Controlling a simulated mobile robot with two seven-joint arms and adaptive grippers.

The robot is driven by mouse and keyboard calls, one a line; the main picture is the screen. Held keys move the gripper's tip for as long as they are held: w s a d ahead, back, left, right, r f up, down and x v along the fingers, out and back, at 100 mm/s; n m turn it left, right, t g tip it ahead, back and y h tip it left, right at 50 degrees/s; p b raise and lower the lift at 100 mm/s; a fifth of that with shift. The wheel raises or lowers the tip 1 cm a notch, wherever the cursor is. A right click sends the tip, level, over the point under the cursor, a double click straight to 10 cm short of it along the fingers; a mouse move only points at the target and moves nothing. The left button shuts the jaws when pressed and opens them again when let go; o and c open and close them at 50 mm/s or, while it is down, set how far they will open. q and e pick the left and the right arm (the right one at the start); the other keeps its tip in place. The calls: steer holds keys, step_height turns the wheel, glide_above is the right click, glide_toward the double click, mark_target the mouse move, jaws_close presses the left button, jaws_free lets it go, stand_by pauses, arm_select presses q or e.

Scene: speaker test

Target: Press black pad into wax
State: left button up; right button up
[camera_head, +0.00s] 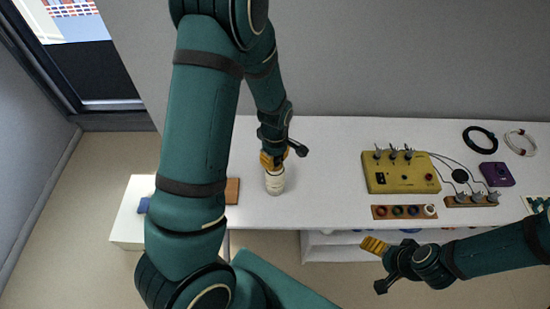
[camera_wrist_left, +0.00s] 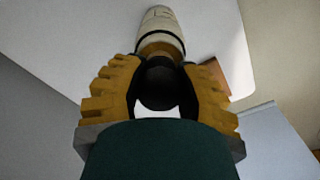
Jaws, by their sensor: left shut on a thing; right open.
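My left gripper (camera_head: 273,158) is shut on a round black piece, which shows between the yellow fingers in the left wrist view (camera_wrist_left: 158,84). A cream cylinder (camera_head: 275,182) is directly below the fingers on the white table; it also shows beyond the black piece in the left wrist view (camera_wrist_left: 163,22), with a brown band at its near end. I cannot tell whether the black piece is joined to it. A black disc (camera_head: 460,176) lies on the table at the right. I cannot identify the wax. My right gripper (camera_head: 374,246) is open and empty, in front of the table.
The white table (camera_head: 325,150) is clear between the cylinder and a yellow switch box (camera_head: 400,180). A brown strip with several rings (camera_head: 384,212), a purple box (camera_head: 497,174), a black coil (camera_head: 480,139) and a white coil (camera_head: 520,142) are at the right. A brown block (camera_head: 232,191) is partly behind my arm.

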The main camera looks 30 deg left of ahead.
stand_by(0.5)
arm_select(q)
steer(key=shift+r+p, duration=2.9)
steer(key=shift+r, duration=0.6)
